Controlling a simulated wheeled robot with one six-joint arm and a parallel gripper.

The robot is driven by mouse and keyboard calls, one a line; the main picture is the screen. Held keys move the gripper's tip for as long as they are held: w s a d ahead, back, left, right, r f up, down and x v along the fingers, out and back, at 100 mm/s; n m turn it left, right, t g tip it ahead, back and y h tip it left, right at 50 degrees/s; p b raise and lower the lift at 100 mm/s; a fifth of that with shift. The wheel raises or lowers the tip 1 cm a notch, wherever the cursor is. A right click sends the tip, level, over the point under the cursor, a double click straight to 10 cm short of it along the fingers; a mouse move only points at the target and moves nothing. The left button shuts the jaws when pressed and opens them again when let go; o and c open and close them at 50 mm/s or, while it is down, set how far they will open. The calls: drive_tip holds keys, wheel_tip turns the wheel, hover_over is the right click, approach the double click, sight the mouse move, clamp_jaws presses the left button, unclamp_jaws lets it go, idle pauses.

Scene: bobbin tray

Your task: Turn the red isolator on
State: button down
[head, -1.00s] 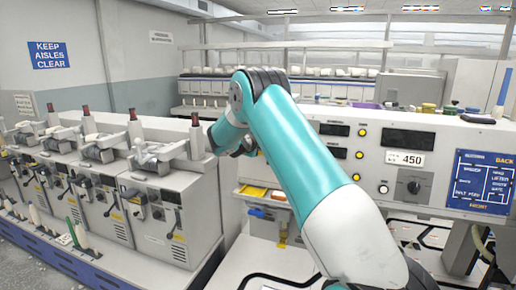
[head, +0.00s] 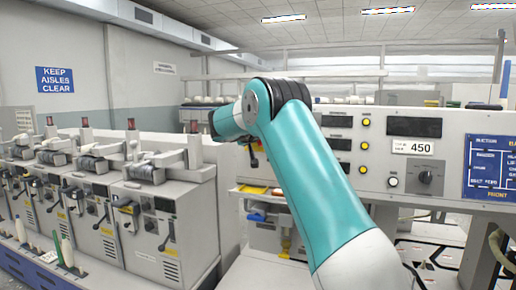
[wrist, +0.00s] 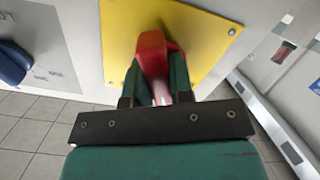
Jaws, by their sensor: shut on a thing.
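The red isolator handle (wrist: 151,48) stands out from a yellow plate (wrist: 200,42) in the wrist view. My gripper (wrist: 156,80) is shut on the handle, with one green finger on each side of it. The fingers and the gripper body hide the handle's near part. The handle points down toward the gripper in the picture. In the head view my arm reaches away to the left, and I cannot make out the isolator there.
A row of grey machine units (head: 155,225) stands at the left. A control panel (head: 385,150) with a 450 label and a blue board (head: 490,168) is at the right. In the wrist view a tiled floor (wrist: 40,135) shows below, with a blue object (wrist: 12,62) at the left.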

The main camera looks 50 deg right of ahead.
drive_tip(key=m+b, duration=0.1)
drive_tip(key=m, duration=0.1)
drive_tip(key=m+b, duration=0.1)
drive_tip(key=b, duration=0.1)
drive_tip(key=shift+f+m, duration=0.2)
drive_tip(key=shift+m, duration=0.2)
drive_tip(key=shift+r+m+b, duration=0.1)
drive_tip(key=shift+m+b, duration=0.5)
drive_tip(key=shift+b, duration=0.1)
drive_tip(key=shift+r, duration=0.1)
drive_tip(key=c, duration=1)
unclamp_jaws()
drive_tip(key=b+v, duration=0.3)
drive_tip(key=v, duration=1.4)
drive_tip(key=shift+s+a+b, duration=0.2)
drive_tip(key=shift+b, duration=0.2)
